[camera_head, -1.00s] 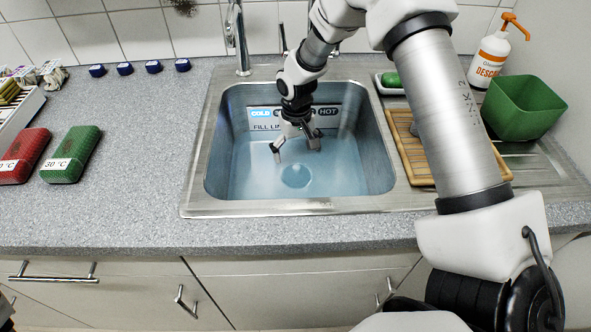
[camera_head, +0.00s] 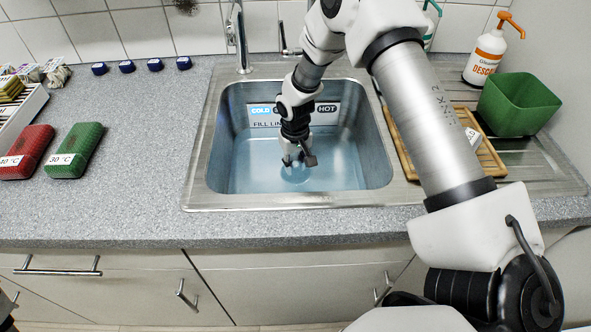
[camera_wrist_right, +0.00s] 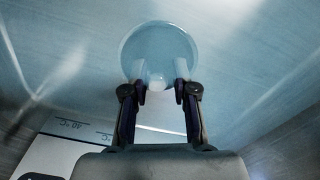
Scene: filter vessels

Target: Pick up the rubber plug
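The rubber plug is a pale, round disc (camera_wrist_right: 160,48) on the sink floor, with a small light knob at its near edge in the right wrist view. In the head view the plug (camera_head: 297,175) is partly hidden by my right gripper (camera_head: 298,162), which reaches down into the sink. In the wrist view the two fingertips of my right gripper (camera_wrist_right: 161,82) stand apart on either side of the knob. Gaps seem to show beside the knob, and I cannot tell whether either finger touches it.
The steel sink (camera_head: 196,165) holds bluish water, and its walls surround my right gripper. Red (camera_head: 27,150) and green (camera_head: 74,150) cases lie on the left.

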